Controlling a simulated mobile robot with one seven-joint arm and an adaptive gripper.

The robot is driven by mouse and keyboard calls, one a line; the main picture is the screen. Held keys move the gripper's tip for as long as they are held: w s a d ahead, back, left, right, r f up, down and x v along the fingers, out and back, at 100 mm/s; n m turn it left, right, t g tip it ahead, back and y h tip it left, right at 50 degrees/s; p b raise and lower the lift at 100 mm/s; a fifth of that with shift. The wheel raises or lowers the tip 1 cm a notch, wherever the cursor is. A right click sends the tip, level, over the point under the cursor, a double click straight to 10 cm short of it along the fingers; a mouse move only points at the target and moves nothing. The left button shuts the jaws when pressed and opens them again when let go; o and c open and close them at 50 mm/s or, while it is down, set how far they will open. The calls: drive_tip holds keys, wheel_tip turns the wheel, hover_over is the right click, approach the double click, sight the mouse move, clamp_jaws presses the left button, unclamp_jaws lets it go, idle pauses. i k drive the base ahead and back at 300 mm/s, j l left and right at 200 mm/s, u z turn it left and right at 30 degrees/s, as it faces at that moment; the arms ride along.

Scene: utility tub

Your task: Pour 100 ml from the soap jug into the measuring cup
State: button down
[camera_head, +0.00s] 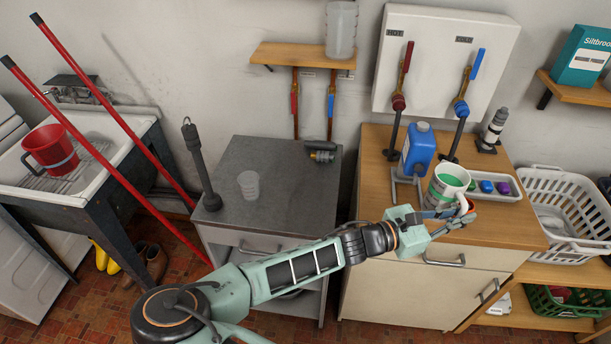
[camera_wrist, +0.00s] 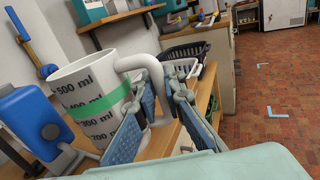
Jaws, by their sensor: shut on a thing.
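A white jug (camera_head: 447,188) with a handle stands over the wooden cabinet top. In the wrist view the jug (camera_wrist: 84,78) has black ml marks up to 500 and a green band; green shows inside its mouth in the head view. My gripper (camera_head: 458,213) is shut on its handle, seen between the finger pads in the wrist view (camera_wrist: 160,92). The jug looks close to upright; whether its base touches the counter is unclear. A small clear cup (camera_head: 249,185) stands upright and looks empty on the grey cabinet to the left.
A blue capped bottle (camera_head: 418,150) stands just behind the jug. A tray (camera_head: 506,198) with coloured items lies to its right.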

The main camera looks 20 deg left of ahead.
sight(248, 181)
drive_tip(key=l, duration=0.55)
drive_tip(key=i+l, duration=0.15)
drive_tip(key=l, duration=0.45)
drive_tip(key=l+u, duration=0.15)
drive_tip(key=u, duration=1.65)
